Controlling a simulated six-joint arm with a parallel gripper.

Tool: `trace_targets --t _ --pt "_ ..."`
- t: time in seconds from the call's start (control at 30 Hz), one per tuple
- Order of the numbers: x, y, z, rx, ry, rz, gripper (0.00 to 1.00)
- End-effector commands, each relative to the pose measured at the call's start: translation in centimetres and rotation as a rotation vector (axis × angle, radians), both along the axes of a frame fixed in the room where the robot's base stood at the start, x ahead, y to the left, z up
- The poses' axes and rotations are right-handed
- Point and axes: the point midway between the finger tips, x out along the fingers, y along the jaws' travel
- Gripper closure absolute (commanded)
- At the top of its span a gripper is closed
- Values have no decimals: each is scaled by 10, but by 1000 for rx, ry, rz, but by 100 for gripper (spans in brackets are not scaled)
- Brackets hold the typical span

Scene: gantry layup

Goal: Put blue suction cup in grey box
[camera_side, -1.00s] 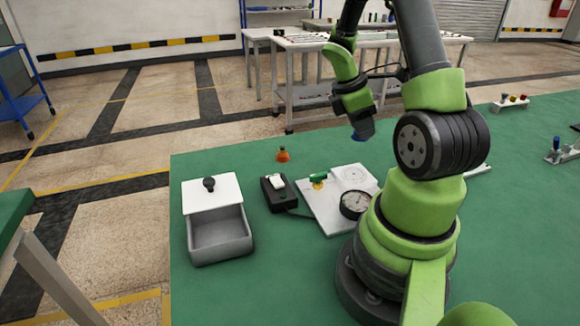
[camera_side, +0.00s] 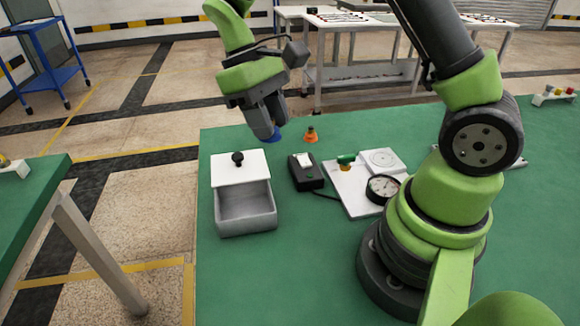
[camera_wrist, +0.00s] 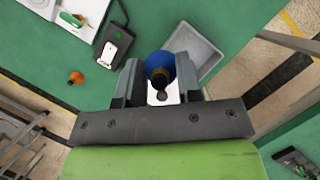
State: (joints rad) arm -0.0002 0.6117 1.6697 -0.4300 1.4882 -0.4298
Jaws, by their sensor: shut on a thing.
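My gripper (camera_side: 268,122) is shut on the blue suction cup (camera_side: 270,134) and holds it in the air, above and behind the grey box (camera_side: 246,224). In the wrist view the blue suction cup (camera_wrist: 158,66) sits between the two jaws of my gripper (camera_wrist: 160,82). The grey box shows beyond it in that view (camera_wrist: 207,55). The box has an open, empty front part, and a white lid (camera_side: 240,170) with a black knob covers its back part.
An orange suction cup (camera_side: 311,134) stands behind a black device (camera_side: 305,172). The green table (camera_side: 300,270) is clear in front of the box.

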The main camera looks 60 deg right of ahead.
Motion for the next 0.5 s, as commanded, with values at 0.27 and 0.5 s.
trace_targets --t 0.27,0.5 --pt "-4 -31 -6 -1 2 27 90" --pt "-44 -141 -23 1 3 196 90"
